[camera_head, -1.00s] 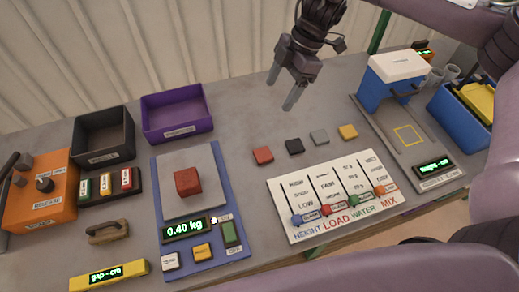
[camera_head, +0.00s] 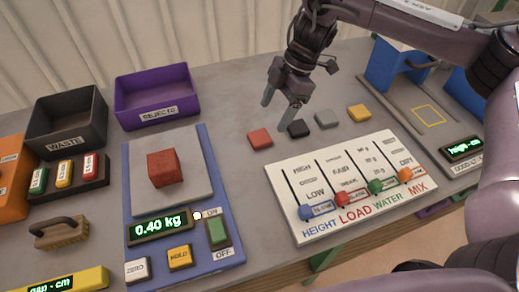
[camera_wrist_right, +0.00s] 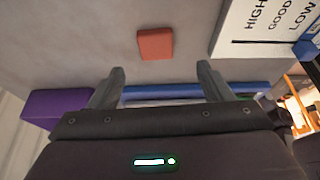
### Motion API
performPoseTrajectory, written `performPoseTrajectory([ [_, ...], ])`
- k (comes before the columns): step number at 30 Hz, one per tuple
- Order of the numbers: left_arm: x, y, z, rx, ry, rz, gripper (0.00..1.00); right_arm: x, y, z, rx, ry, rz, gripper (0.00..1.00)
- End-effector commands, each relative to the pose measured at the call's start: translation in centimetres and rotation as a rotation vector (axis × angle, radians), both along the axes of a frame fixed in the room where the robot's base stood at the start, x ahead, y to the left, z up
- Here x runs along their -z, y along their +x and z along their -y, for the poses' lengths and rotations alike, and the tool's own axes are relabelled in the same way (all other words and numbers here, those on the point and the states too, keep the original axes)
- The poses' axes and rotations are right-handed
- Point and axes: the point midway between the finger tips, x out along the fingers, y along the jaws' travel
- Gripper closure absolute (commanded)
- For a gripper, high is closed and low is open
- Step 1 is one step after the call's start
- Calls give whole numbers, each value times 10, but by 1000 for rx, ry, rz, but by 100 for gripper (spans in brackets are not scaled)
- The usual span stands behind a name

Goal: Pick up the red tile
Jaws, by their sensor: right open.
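The red tile (camera_head: 260,138) lies flat on the grey table, left of a black tile in the head view. It also shows in the right wrist view (camera_wrist_right: 155,43), beyond the fingertips and roughly between their lines. My right gripper (camera_head: 279,109) is open and empty, above the table just behind the red and black tiles. Its two fingers also show apart in the right wrist view (camera_wrist_right: 160,78). A gap remains between the fingers and the red tile. My left gripper is not in view.
A black tile (camera_head: 298,129), grey tile (camera_head: 326,118) and yellow tile (camera_head: 359,113) lie in a row to the right. A white slider board (camera_head: 280,192) is in front. A scale (camera_head: 205,150) with a red block (camera_head: 164,167) stands left. A purple bin (camera_head: 155,98) is behind it.

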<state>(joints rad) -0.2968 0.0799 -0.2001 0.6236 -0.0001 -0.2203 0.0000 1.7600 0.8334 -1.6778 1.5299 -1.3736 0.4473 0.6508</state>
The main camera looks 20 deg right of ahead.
Motion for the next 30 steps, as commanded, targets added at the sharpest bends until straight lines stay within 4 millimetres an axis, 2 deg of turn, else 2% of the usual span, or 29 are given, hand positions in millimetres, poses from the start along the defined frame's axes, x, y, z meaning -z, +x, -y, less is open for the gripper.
performPoseTrajectory([
  [11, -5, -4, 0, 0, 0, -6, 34, 35, 1, -14, -1, -1, -3, 27],
  [19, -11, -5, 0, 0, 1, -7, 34, 69, 4, -28, -1, -2, -2, 27],
  [27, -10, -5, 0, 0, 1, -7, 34, 74, 4, -29, 1, 0, 0, 27],
  [28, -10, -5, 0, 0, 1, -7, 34, 74, 4, -29, 1, 0, 0, 29],
  [30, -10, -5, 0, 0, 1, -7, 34, 74, 4, -29, 1, 0, 0, 38],
])
